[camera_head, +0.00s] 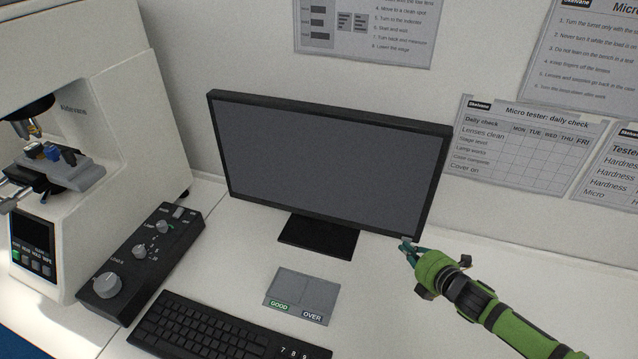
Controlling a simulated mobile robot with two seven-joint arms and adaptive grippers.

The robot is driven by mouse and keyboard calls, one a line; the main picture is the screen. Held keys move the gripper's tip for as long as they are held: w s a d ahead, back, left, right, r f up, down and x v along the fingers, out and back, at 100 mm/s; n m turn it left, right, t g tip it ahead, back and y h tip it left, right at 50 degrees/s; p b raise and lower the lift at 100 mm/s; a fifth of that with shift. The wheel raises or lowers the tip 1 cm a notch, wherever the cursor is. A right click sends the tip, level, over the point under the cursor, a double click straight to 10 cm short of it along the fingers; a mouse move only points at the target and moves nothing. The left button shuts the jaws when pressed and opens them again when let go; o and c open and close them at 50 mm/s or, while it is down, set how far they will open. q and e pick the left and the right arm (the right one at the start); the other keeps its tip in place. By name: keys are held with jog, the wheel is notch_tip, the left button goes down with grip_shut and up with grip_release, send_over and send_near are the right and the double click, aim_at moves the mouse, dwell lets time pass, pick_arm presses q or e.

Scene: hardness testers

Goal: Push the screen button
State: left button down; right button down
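The black-framed screen (328,165) stands on the white bench with a dark grey, blank display. Its lower right corner is at my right gripper (407,246). The screen button is hard to make out; a small light spot shows on the frame at that corner, right by the fingertips. My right gripper, on a green arm from the lower right, points up and left with its dark fingertips close together. I cannot tell whether the tips touch the frame or whether they are fully shut. My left gripper is not in view.
A white hardness tester (125,120) stands at the left, with a black knob panel (140,262) beside it. A black keyboard (215,328) and a grey tray marked GOOD and OVER (303,290) lie in front of the screen. Paper sheets (520,150) hang on the wall.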

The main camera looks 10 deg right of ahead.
jog(key=shift+w+d, duration=0.1)
jog(key=shift+w, duration=0.05)
dwell(0.4)
jog(key=shift+s+a+p, duration=0.4)
jog(key=shift+s, duration=0.4)
jog(key=shift+s+a+p, duration=0.35)
jog(key=shift+s+a, duration=0.1)
jog(key=shift+s, duration=0.45)
jog(key=shift+s+a+p, duration=0.4)
jog(key=shift+s, duration=0.5)
jog(key=shift+s+a+p, duration=0.35)
jog(key=shift+s+a, duration=0.1)
jog(key=shift+s, duration=0.45)
